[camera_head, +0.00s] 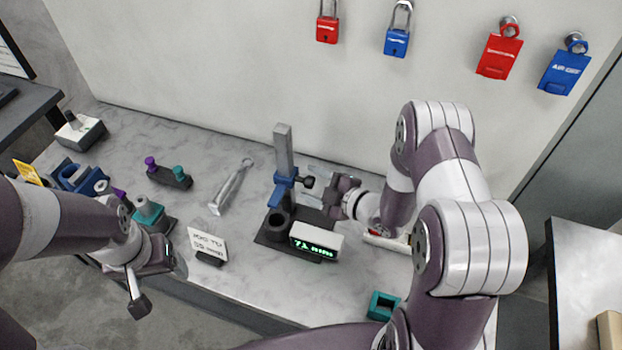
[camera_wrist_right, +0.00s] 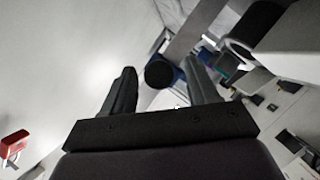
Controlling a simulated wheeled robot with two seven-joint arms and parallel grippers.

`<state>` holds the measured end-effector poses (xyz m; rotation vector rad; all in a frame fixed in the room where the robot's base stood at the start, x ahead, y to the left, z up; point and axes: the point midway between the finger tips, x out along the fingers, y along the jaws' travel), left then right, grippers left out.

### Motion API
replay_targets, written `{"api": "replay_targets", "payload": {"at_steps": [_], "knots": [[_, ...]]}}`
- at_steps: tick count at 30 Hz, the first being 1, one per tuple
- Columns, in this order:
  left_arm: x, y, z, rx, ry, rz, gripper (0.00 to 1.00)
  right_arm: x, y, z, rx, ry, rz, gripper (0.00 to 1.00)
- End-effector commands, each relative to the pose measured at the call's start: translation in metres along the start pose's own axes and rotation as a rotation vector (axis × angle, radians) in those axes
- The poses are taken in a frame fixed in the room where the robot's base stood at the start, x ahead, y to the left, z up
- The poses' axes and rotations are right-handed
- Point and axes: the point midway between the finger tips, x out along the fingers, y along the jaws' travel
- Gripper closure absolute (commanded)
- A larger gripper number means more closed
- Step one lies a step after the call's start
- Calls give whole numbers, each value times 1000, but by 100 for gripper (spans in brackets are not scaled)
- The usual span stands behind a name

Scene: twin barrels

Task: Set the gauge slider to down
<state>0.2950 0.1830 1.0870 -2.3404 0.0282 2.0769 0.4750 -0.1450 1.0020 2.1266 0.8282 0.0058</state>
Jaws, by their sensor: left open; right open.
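The height gauge has a grey upright column (camera_head: 284,150) on a dark base. A blue slider (camera_head: 281,192) sits partway up the column, with a black knob (camera_head: 308,182) on its right side. The display (camera_head: 318,241) at its foot reads about 71 mm. My right gripper (camera_head: 327,187) is open just right of the knob. In the right wrist view, the knob (camera_wrist_right: 159,72) lies between the two open fingertips, with a gap on each side; the blue slider shows behind it. My left gripper (camera_head: 157,284) is open and empty at the front left table edge.
A small card (camera_head: 207,244) stands left of the gauge. A grey wrench-like tool (camera_head: 232,187) and a dark block with purple and teal knobs (camera_head: 170,177) lie further left. A teal block (camera_head: 383,305) is at the front right. Padlocks and tags hang on the back wall.

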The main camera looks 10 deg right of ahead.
Motion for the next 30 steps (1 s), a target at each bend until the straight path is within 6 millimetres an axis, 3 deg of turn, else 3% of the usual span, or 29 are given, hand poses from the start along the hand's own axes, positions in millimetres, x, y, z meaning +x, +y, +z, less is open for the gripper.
{"api": "replay_targets", "payload": {"at_steps": [4,12,14,18,23,30], "knots": [[-2,0,0,0,0,0,22,11,0,0,0,1,-1,41],[-2,0,0,0,0,0,22,13,0,0,0,0,0,41],[-2,0,0,0,0,0,22,13,0,0,1,0,0,57],[-2,0,0,0,0,0,22,13,0,0,1,0,0,100],[2,0,0,0,0,0,22,14,-4,3,1,0,0,100],[31,0,4,0,-1,0,22,22,-24,22,0,0,0,100]]}}
